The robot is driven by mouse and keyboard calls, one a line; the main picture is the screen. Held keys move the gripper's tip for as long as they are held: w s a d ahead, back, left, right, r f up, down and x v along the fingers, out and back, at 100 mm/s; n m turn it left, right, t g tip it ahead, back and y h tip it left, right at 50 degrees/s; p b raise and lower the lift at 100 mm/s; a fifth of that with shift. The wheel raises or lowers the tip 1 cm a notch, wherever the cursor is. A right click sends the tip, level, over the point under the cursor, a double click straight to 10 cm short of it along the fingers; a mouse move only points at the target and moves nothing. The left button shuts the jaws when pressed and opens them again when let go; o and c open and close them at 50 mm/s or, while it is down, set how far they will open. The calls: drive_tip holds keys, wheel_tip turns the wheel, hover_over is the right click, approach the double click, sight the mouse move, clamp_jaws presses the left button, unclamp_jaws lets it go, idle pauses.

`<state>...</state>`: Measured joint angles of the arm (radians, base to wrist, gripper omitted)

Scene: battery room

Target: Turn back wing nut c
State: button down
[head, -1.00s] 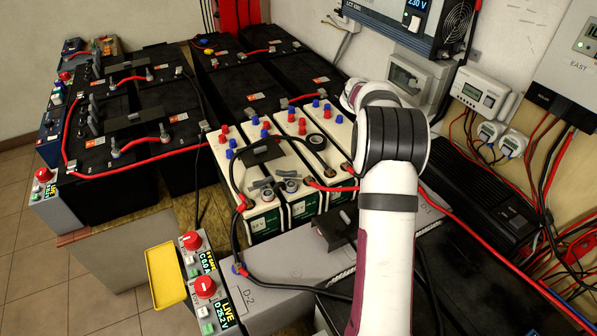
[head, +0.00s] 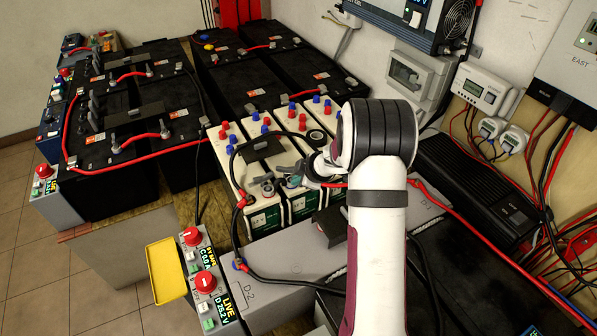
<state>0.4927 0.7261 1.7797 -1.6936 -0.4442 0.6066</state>
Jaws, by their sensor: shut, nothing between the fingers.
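My gripper (head: 291,171) is at the end of my arm, low over the near part of the cream batteries (head: 226,160). It is small and partly hidden by my wrist; its dark fingers look shut and empty. Round grey terminal fittings (head: 267,190) show just left of and below the fingers, with grey lever-like pieces beside them. I cannot tell which of these small fittings is wing nut c, nor whether my fingers touch one.
Black cables loop over the cream batteries. A grey box marked D-2 (head: 285,285) lies in front. Red knobs (head: 205,282) sit on a lit panel reading LIVE. A yellow tray (head: 165,272) is at the left. Black batteries (head: 165,110) stand behind, with chargers along the wall.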

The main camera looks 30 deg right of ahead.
drive_tip(key=shift+w+d, duration=0.35)
drive_tip(key=shift+w, duration=0.2)
drive_tip(key=shift+w+d, duration=0.3)
drive_tip(key=shift+w, duration=0.25)
drive_tip(key=shift+w+d+n+y, duration=0.1)
drive_tip(key=shift+d+n+y, duration=0.3)
drive_tip(key=shift+n, duration=0.3)
drive_tip(key=shift+w+d+n+g+y, duration=0.25)
drive_tip(key=shift+n+y, duration=0.35)
drive_tip(key=shift+n, duration=0.3)
drive_tip(key=shift+w+d, duration=0.1)
drive_tip(key=shift+d, duration=0.1)
drive_tip(key=shift+w+d+r, duration=0.1)
drive_tip(key=shift+w+d, duration=0.2)
